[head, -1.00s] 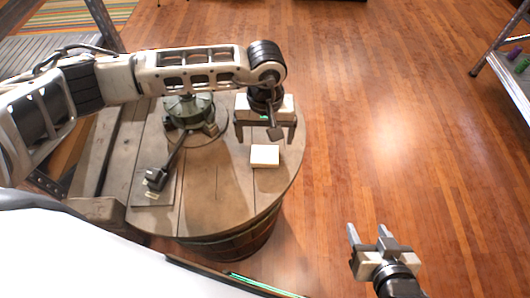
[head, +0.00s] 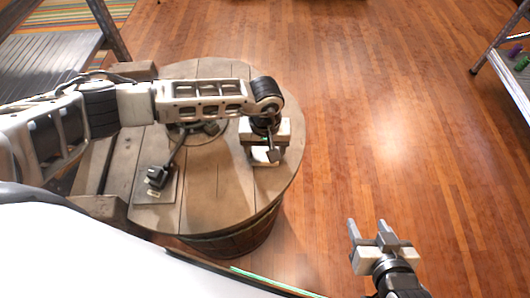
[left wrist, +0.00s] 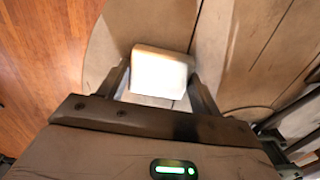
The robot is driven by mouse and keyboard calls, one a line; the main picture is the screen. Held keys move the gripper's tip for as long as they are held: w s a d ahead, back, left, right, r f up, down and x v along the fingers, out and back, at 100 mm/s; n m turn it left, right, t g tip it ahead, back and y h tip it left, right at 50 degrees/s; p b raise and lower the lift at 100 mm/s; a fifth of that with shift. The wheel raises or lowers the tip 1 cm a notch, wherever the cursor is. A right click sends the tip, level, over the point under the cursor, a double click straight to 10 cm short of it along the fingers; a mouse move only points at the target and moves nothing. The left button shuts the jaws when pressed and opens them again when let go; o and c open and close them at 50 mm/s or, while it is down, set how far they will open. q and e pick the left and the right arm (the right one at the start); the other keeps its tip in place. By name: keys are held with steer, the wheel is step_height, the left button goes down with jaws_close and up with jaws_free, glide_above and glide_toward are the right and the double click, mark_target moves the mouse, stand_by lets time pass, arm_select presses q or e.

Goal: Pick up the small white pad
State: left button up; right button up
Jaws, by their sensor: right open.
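The small white pad (head: 263,158) lies flat on the round wooden barrel-top table (head: 215,205), near its right side. My left gripper (head: 265,163) is directly over the pad, pointing down, and hides part of it. In the left wrist view the pad (left wrist: 162,72) shows between the two spread fingers (left wrist: 161,80), one on each side. Small gaps seem to remain between pad and fingers; I cannot tell how far the tips are above the tabletop. My right gripper (head: 366,230) is open and empty over the floor at the lower right.
A metal shelf (head: 505,75) stands at the right edge. The wooden floor (head: 400,130) between is clear.

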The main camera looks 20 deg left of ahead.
arm_select(q)
steer(key=c, duration=0.4)
steer(key=shift+r, duration=0.15)
steer(key=shift+c, duration=0.2)
steer(key=shift+r, duration=0.25)
step_height(320, 180, up, 2)
steer(key=shift+r, duration=0.15)
steer(key=s+d+r+b, duration=0.2)
steer(key=s+d+r, duration=0.1)
steer(key=s+r, duration=0.7)
steer(key=s, duration=0.3)
steer(key=shift+s+d, duration=0.25)
steer(key=shift+d, duration=0.15)
